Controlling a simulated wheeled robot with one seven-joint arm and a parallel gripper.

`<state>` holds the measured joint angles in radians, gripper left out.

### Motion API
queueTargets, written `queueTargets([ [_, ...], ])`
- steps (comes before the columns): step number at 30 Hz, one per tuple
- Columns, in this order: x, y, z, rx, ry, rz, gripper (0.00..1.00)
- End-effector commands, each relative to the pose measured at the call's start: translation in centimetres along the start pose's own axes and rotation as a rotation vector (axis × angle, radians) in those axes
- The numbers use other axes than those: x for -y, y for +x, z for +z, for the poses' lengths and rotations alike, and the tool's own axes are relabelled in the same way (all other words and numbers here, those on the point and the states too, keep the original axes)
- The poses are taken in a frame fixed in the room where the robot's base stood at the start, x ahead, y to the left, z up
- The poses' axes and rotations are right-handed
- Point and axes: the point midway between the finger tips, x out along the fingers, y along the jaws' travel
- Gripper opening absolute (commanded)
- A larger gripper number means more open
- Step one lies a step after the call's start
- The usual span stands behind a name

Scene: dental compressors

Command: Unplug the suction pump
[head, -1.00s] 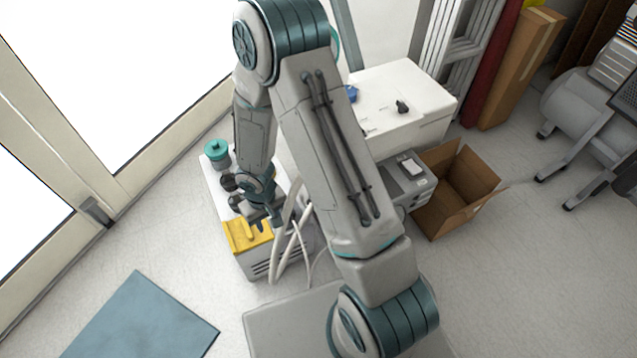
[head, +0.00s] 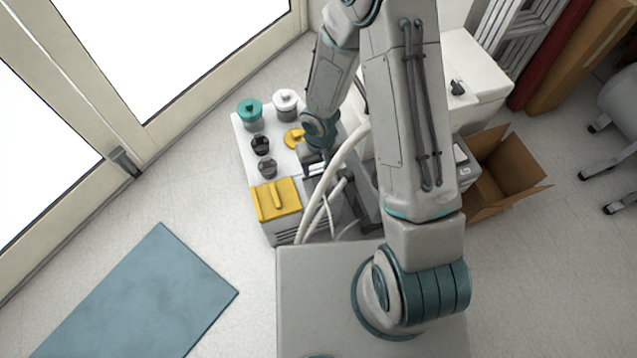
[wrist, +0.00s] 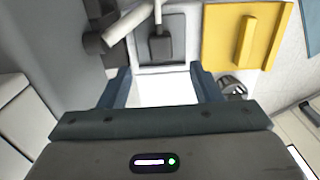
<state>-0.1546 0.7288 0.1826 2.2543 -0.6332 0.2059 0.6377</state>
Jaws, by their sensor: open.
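The likely suction pump is a white-topped unit (head: 284,160) with a yellow front panel (head: 276,200), in the middle of the head view. In the wrist view a dark grey plug (wrist: 162,48) with a pale cable sits against a grey panel, just beyond my fingertips and roughly midway between them. My gripper (wrist: 160,88) is open, with nothing between its fingers. In the head view my gripper (head: 316,168) is at the right side of the unit, where thick pale hoses and my arm partly cover it. The plug cannot be made out there.
Jars with teal (head: 250,108) and white (head: 286,100) lids and dark knobs stand on the unit. The yellow panel (wrist: 243,37) is close right of my fingers. An open cardboard box (head: 490,175) stands right. A blue mat (head: 140,295) lies on clear floor.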

Motion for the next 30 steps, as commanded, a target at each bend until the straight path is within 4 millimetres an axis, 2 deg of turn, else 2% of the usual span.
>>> queueTargets([
  [18,0.1,7.8,0.0,0.000,-0.003,0.000,0.58],
  [23,0.1,8.7,0.0,0.000,-0.003,0.000,0.58],
  [30,0.1,8.7,0.0,0.000,-0.003,0.000,0.58],
])
